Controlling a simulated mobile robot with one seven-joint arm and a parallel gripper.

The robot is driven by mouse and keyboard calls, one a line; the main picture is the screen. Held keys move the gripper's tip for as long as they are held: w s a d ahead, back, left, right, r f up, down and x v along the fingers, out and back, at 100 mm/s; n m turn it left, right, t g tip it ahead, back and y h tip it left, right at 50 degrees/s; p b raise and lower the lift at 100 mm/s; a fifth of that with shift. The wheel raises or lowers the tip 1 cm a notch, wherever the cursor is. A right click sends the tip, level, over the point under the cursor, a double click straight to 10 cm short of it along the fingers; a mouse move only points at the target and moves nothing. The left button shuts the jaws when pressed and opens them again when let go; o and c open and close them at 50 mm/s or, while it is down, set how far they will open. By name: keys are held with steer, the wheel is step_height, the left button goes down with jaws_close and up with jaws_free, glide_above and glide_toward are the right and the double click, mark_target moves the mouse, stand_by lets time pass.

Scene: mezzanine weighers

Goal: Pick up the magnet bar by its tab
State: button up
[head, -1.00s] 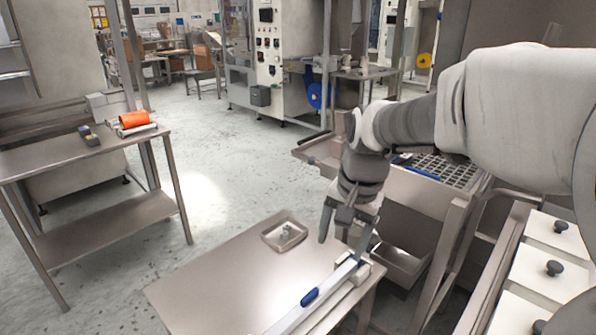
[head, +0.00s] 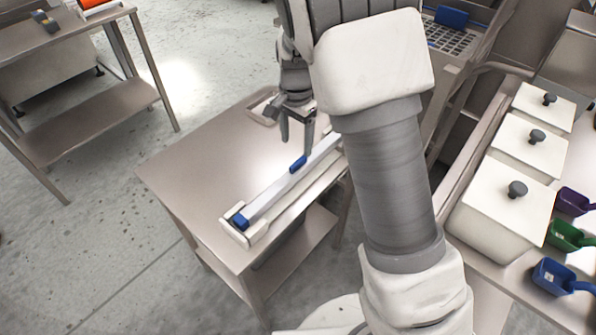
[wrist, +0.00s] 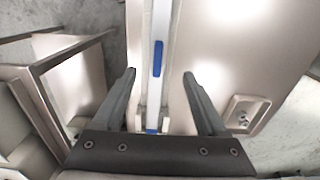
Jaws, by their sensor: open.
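The magnet bar (head: 265,193) is a long pale bar lying on the steel table, with white holders at its ends. A blue tab (head: 298,164) sits on it partway along, and a blue piece marks its near end. My gripper (head: 296,145) is open and empty, fingers pointing down by the tab in the head view. In the wrist view the bar (wrist: 159,95) runs between the two spread fingers (wrist: 159,76). The tab (wrist: 158,58) shows just past the fingertips there. Its height below the fingers is hard to judge. My arm hides the bar's far end in the head view.
White lidded bins (head: 500,205) and coloured scoops (head: 566,235) stand at the right. Another table (head: 60,60) is at the upper left.

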mark_target(298, 161)
steer(key=f, duration=0.4)
steer(key=f+b, duration=0.1)
steer(key=f, duration=0.4)
steer(key=shift+s+d, duration=0.1)
steer(key=shift+d, duration=0.1)
steer(key=shift+c, duration=0.2)
jaws_close()
steer(key=shift+r, duration=0.1)
stand_by(0.9)
